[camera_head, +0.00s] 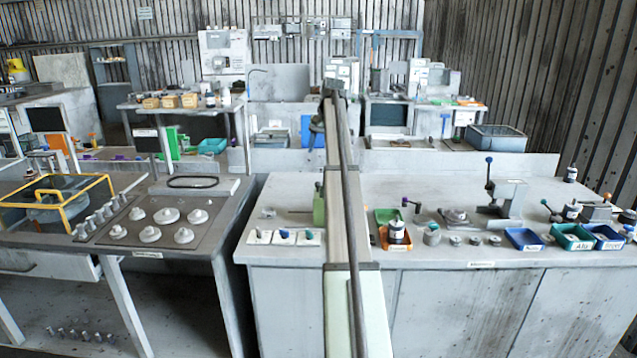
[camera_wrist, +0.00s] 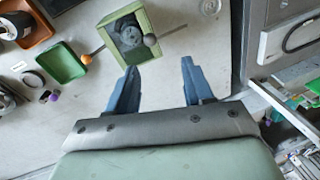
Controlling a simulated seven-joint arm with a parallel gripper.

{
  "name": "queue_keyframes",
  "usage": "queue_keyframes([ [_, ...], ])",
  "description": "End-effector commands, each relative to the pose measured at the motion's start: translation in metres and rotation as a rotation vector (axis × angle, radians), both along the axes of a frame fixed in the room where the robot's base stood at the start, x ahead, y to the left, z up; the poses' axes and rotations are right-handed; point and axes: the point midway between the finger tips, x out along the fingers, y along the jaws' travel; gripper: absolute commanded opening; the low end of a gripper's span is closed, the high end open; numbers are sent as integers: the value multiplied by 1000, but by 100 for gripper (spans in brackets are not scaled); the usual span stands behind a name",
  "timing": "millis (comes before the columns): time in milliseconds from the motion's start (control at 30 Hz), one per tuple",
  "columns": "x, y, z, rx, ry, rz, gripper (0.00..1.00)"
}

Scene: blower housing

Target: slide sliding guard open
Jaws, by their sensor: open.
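In the wrist view, a green box-like housing (camera_wrist: 129,36) with a round grey part inside lies ahead of my gripper, slightly left.
A green tray (camera_wrist: 62,62) and an orange tray (camera_wrist: 28,28) lie left of the housing. In the head view, a yellow-framed clear cover (camera_head: 108,180) sits on the left bench, and several small trays line the right bench.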

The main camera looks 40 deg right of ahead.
Motion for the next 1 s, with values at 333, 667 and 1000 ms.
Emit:
queue_keyframes([
  [333,-13,-11,-9,12,12,-24,51],
  [667,-5,-5,-65,12,12,-23,51],
  [1000,4,0,-113,11,11,-23,51],
])
